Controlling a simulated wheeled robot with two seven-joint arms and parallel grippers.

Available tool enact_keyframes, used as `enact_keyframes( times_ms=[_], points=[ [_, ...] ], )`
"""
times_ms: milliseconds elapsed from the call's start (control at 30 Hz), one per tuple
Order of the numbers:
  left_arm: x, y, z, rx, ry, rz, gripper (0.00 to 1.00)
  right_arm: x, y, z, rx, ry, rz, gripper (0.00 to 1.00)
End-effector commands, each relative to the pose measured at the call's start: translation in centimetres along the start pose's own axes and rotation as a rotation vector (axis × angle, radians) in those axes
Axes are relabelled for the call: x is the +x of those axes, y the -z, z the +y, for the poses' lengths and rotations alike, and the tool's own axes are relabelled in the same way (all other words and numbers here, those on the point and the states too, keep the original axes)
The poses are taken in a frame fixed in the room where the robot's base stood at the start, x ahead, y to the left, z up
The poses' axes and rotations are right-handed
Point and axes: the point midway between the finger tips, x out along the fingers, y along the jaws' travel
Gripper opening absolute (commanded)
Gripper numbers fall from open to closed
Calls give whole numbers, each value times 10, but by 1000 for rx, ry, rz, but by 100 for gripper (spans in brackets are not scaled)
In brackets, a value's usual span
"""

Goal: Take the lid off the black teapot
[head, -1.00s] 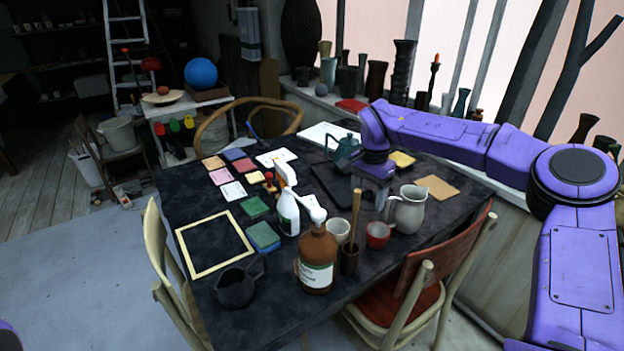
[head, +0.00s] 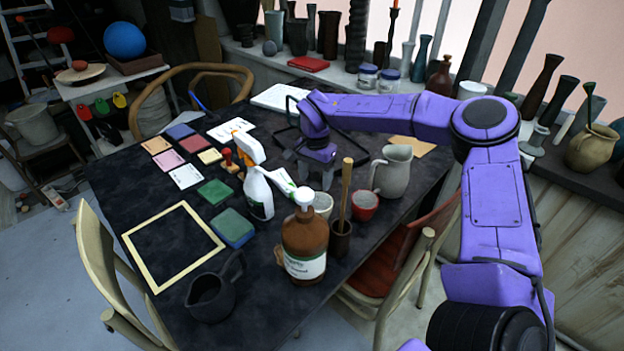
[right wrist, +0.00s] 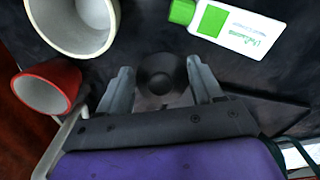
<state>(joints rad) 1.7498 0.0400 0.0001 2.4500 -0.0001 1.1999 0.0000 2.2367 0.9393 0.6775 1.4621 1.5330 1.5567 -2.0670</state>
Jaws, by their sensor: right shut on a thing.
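The dark teapot is mostly hidden behind my right wrist in the head view; only its handle (head: 288,112) shows clearly. My right gripper (head: 315,178) points down over the black table, in front of the teapot and left of the grey pitcher. In the right wrist view, a small round dark lid (right wrist: 160,74) sits between the two fingertips, and my right gripper (right wrist: 161,88) is shut on it. The lid appears apart from the pot, over the table top. My left gripper is not in view.
Close to my right gripper are a red cup (head: 364,207), a pale cup (right wrist: 72,22), a white bottle with green cap (right wrist: 228,20) and the grey pitcher (head: 392,172). A spray bottle (head: 259,195) and brown pump bottle (head: 304,245) stand nearer. A dark board lies behind.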

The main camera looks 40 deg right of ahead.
Motion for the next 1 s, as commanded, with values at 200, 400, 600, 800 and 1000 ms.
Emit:
enact_keyframes(
  times_ms=[200, 400, 600, 800, 1000],
  points=[
    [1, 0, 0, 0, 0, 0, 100, 20, -1, -1, -2, 1, 0, 29],
    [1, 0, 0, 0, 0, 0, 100, 22, -1, -2, -3, 0, 0, 29],
    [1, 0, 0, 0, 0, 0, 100, 22, -1, -2, -4, 0, 0, 91],
    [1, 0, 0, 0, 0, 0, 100, 22, -1, -2, -4, 0, 0, 91],
    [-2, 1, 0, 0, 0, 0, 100, -9, -1, -3, -3, 4, 2, 91]
  ],
)
